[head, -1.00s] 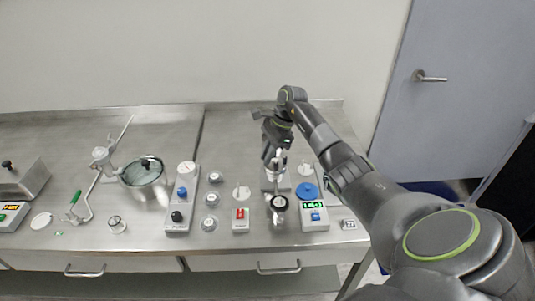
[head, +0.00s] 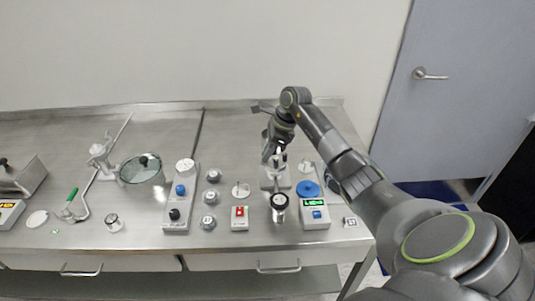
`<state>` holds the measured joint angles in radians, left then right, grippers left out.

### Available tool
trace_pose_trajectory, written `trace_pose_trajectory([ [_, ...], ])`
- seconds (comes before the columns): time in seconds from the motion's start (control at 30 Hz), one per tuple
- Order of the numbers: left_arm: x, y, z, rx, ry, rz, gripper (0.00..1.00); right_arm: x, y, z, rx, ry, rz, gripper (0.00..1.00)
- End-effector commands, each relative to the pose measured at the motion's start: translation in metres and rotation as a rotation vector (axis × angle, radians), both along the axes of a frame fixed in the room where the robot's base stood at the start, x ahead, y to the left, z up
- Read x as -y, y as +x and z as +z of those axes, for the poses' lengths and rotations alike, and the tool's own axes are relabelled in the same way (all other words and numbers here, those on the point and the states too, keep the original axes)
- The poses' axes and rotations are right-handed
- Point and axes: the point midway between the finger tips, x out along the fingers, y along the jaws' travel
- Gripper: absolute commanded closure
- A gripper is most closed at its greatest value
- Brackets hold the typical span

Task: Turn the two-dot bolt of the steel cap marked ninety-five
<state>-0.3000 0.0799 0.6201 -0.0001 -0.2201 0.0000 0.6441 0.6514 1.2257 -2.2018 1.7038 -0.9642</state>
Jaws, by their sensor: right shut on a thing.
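My right gripper (head: 274,154) reaches down from the back right and is shut on a small pale part (head: 281,159) above a steel block (head: 268,183) at the right of the bench. The arm and fingers partly cover what it holds. Round steel caps (head: 213,176) stand in a column left of there, with others below it (head: 211,197) and (head: 208,222). Their markings and bolt dots are too small to read, so I cannot tell which cap is marked ninety-five. My left gripper is not in view.
A steel cylinder with a dark top (head: 279,207) stands before the block. A green-display meter (head: 315,214), a blue disc (head: 308,189) and a red-switch box (head: 240,218) are close by. The bench behind the caps is clear.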

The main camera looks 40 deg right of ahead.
Motion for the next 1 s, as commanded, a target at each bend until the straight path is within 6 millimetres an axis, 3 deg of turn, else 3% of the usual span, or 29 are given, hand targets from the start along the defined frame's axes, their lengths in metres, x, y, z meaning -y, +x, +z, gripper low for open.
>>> trace_pose_trajectory([
  [0.3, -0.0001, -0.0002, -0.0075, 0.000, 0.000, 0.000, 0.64, 0.0000, -0.0004, -0.0002, 0.001, -0.001, -0.135, 1.00],
  [0.83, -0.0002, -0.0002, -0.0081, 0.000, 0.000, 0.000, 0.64, 0.0000, -0.0003, 0.0007, 0.002, -0.001, -0.162, 1.00],
  [0.87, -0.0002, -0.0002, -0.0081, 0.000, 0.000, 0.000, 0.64, 0.0000, -0.0003, 0.0007, 0.002, -0.001, -0.162, 0.85],
  [1.0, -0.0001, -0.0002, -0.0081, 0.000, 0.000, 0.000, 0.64, -0.0001, -0.0004, 0.0005, 0.001, -0.001, -0.162, 0.66],
])
